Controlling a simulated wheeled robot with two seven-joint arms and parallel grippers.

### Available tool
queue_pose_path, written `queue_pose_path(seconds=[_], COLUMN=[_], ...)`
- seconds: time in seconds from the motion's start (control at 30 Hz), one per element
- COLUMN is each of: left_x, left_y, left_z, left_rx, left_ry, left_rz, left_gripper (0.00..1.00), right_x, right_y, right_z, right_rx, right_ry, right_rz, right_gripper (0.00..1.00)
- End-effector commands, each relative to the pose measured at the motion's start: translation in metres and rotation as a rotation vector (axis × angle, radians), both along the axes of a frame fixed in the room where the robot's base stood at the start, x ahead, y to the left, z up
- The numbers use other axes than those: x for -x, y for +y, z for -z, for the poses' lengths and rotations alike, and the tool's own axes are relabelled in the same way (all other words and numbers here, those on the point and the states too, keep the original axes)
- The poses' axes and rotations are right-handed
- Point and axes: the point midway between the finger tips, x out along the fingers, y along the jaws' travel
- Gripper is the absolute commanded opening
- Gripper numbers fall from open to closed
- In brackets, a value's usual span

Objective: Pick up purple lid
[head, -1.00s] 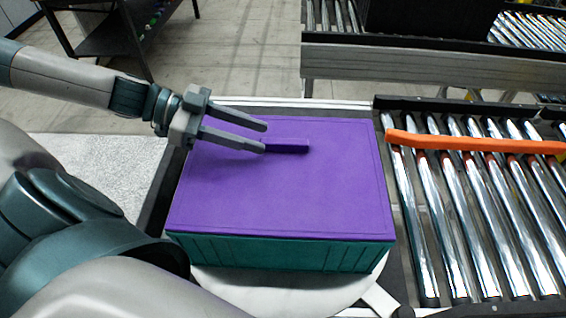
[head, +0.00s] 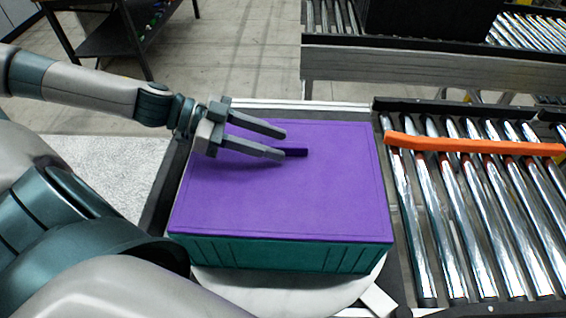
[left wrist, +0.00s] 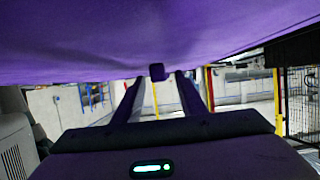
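The purple lid (head: 280,195) lies flat on top of a green box (head: 280,254). Its small dark purple handle (head: 297,152) stands up near the lid's far half, partly hidden by a finger. My left gripper (head: 283,144) reaches over the lid from the left, fingers apart, with nothing held. In the left wrist view, the lid (left wrist: 150,35) fills the top and the handle (left wrist: 157,71) shows in the gap between the two finger tips of the gripper (left wrist: 158,85). Whether a finger touches the handle cannot be told. My right gripper is not in view.
A roller conveyor (head: 470,220) with an orange bar (head: 475,143) across it stands right of the box. Another conveyor with a grey side rail (head: 430,68) runs behind. A dark table (head: 110,35) stands at the far left.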

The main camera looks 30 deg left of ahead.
Motion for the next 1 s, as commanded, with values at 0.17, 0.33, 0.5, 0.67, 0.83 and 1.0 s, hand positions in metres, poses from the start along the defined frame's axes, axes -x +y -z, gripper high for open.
queue_pose_path(seconds=[0.17,0.33,0.5,0.67,0.83,1.0], left_x=[-0.0032,-0.0052,-0.006,-0.0059,-0.0058,-0.0058], left_y=[-0.0058,-0.0086,-0.009,-0.0089,-0.009,-0.009], left_z=[0.0048,0.005,0.004,0.0039,0.0039,0.004], left_rx=[0.0,0.001,0.002,0.002,0.002,0.001], left_ry=[0.0,0.0,-0.001,-0.001,-0.001,-0.002], left_rz=[0.0,-0.002,-0.003,-0.003,-0.003,-0.003], left_gripper=[0.38,0.38,0.38,0.38,0.38,0.06], right_x=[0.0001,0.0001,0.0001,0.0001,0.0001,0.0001], right_y=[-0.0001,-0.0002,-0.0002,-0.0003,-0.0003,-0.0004], right_z=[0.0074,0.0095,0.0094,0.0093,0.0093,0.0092], right_rx=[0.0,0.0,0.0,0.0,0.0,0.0], right_ry=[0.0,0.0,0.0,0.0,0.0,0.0], right_rz=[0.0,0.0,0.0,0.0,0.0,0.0], right_gripper=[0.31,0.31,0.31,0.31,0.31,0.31])
